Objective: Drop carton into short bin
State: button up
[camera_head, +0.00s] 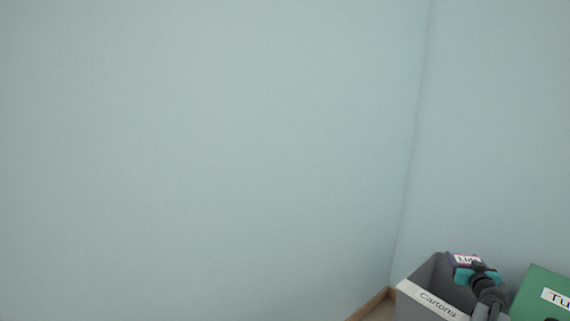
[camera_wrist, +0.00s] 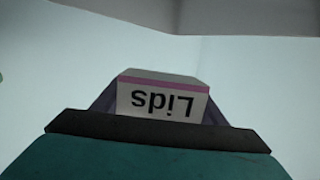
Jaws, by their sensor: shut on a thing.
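A small white carton with a pink stripe and the word "Lids" (camera_head: 466,259) shows at the lower right of the head view. In the wrist view the carton (camera_wrist: 163,98) is upside down, between the dark fingers. My gripper (camera_head: 475,270) is shut on it; the fingers also show in the wrist view (camera_wrist: 160,108). A grey open bin labelled "Cartons" (camera_head: 428,277) stands at the lower right. The gripper and carton appear over its far right part in the picture. How high they are above it, I cannot tell.
A green bin (camera_head: 536,292) with a label starting "Tu" stands right of the grey bin, cut off by the frame edge. Pale blue walls (camera_head: 220,150) meet in a corner behind the bins.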

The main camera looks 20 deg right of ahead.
jog(key=o, duration=1.1)
